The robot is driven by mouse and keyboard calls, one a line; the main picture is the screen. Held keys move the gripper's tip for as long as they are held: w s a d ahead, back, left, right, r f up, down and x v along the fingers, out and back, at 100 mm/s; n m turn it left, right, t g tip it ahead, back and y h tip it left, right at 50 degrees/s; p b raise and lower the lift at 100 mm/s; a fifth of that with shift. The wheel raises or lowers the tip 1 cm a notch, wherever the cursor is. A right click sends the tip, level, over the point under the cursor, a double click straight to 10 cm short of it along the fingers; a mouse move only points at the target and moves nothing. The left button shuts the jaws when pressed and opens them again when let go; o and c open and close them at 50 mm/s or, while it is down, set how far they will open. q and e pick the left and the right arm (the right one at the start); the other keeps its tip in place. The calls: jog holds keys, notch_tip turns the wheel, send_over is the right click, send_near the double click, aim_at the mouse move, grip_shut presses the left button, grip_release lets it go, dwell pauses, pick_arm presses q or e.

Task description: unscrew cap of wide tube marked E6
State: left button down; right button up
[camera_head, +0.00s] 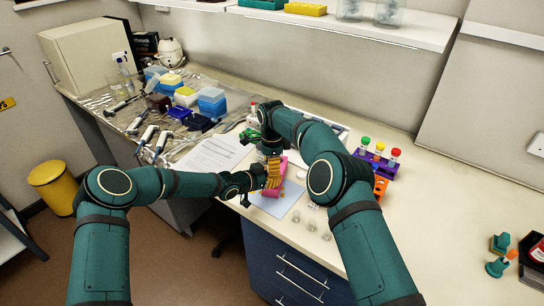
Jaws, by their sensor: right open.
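No label E6 is readable, so I cannot tell which tube is the wide one marked E6. Several tubes with green, yellow and red caps stand in a purple rack (377,166) right of my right arm. My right gripper (272,176) points down over a pale blue mat (282,206) and is open. It is close to a pink object (264,216) and an orange-yellow ribbed piece, whose outlines merge with it. My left gripper (246,190) reaches in from the left beside them. Its fingers are too small and dark to read.
An orange rack (380,187) stands by the purple rack, partly behind my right arm. Several small clear vessels (311,226) stand near the front edge. Papers (213,153), pipettes and tip boxes (211,101) crowd the left. The bench at right is mostly clear.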

jog(key=shift+f, duration=0.45)
jog(key=shift+o, duration=0.2)
grip_shut()
jog(key=n, duration=1.3)
jog(key=shift+n, duration=0.3)
